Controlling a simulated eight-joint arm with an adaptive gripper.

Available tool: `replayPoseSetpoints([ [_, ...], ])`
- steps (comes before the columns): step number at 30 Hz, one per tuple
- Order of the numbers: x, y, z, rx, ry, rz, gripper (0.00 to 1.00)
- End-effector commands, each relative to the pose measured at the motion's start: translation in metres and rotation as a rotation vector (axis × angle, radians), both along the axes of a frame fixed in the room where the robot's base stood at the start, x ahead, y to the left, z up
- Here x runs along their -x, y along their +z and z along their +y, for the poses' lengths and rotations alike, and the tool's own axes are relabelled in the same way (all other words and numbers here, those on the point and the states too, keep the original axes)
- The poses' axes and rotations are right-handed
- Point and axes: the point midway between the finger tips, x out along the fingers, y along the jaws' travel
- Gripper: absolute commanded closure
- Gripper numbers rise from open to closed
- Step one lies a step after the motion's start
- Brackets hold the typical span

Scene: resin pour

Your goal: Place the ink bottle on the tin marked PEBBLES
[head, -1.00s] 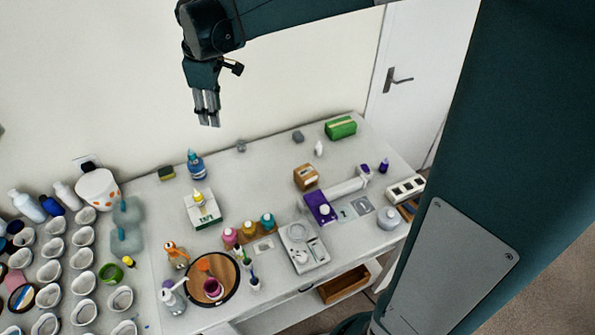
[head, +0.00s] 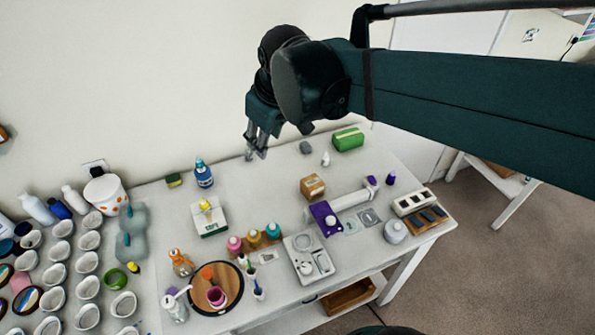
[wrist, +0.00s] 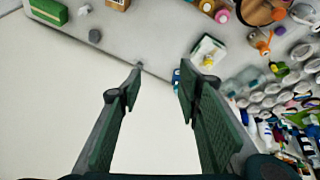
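My gripper (head: 255,156) hangs high at the back of the table; its fingers also show in the wrist view (wrist: 162,68), spread wide apart with nothing between them. I cannot tell which bottle is the ink bottle. Small coloured bottles include a pink one (head: 234,245), a yellow one (head: 254,238) and a teal one (head: 272,231) in a wooden holder, and a purple one (head: 391,178) at the right. No PEBBLES lettering is readable; a pale round lidded container (head: 395,232) stands near the right front edge. My gripper touches none of these.
A purple-and-white stand (head: 325,217), a brown box (head: 312,187), a green box (head: 348,139) and a white box (head: 210,217) with a yellow-topped bottle occupy the table. A round board (head: 234,286) holds cups. Many white cups (head: 88,288) crowd the left. The back middle is fairly clear.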

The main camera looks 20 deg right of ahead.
Motion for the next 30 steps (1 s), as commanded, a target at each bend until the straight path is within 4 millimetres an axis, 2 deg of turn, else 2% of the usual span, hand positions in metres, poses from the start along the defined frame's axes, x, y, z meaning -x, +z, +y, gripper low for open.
replayPoseSetpoints([
  [3, 0.023, -0.003, -0.008, -0.025, -0.060, -0.024, 0.66],
  [18, 0.103, -0.030, -0.034, -0.142, -0.307, -0.128, 0.66],
  [24, 0.125, -0.042, -0.041, -0.184, -0.381, -0.161, 0.66],
  [30, 0.134, -0.048, -0.044, -0.203, -0.417, -0.175, 0.66],
])
